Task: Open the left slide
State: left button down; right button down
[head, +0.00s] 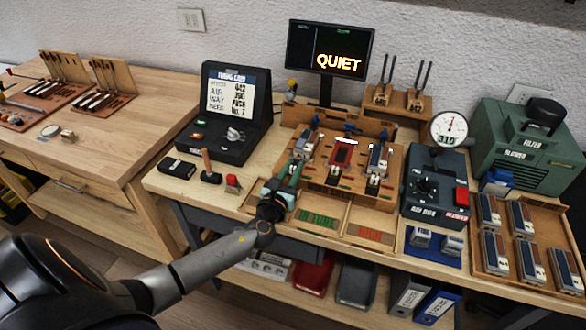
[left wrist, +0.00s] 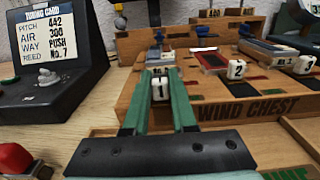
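The wind chest (head: 330,181) is a wooden frame with slides in a row, and its front lettering shows in the left wrist view (left wrist: 249,110). The left slide's white knob, marked 1 (left wrist: 160,88), sits between the green fingers of my left gripper (left wrist: 160,97). Its sides meet the finger edges in the picture; I cannot tell whether they are pressed on it. In the head view my left gripper (head: 289,178) is at the chest's front left and hides this knob. Knob 2 (left wrist: 237,69) and knob 3 (left wrist: 304,65) are to its right. My right gripper is out of view.
A black tuning card case (head: 235,118) and a red button (head: 232,183) stand left of the chest. A gauge box (head: 428,185) stands to its right, beside a tray of blocks (head: 500,268). A "QUIET" screen (head: 330,48) is behind.

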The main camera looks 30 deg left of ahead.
pick_arm(q)
jog(key=c, duration=0.7)
grip_release()
jog(key=shift+s, duration=0.1)
jog(key=shift+s, duration=0.1)
jog(key=v, duration=1.2)
jog(key=shift+s+b, duration=0.2)
jog(key=shift+b, duration=0.15)
